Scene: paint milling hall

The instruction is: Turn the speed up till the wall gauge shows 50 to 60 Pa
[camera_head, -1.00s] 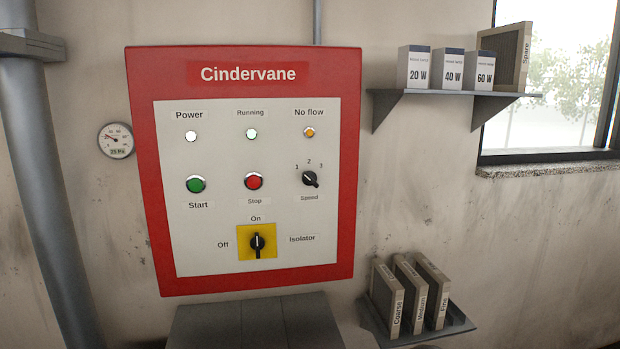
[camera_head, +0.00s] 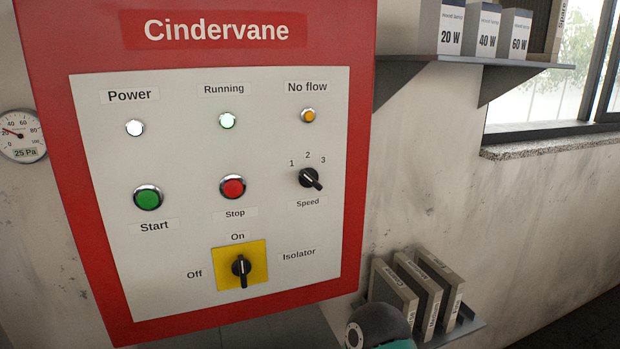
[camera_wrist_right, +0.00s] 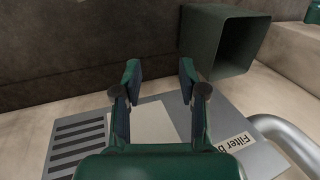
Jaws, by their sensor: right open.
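The Cindervane panel (camera_head: 85,250) has a red frame and a pale face. The black speed knob (camera_head: 310,179) is at its right, with marks 1, 2 and 3; its white line points up-left, towards 1. The round wall gauge (camera_head: 20,135) at the left edge shows 25 Pa, its needle between 20 and 40. My right gripper (camera_wrist_right: 160,78) is open and empty in the right wrist view, away from the knob. A grey and teal part of my arm shows at the bottom of the head view. My left gripper is not in view.
The isolator (camera_head: 241,268) is upright at On. The start button (camera_head: 148,198) and stop button (camera_head: 233,187) are left of the knob. A shelf (camera_head: 400,78) with lamp boxes and a lower shelf (camera_head: 462,328) with filters are right. A grey box (camera_wrist_right: 85,140) lies below my right gripper.

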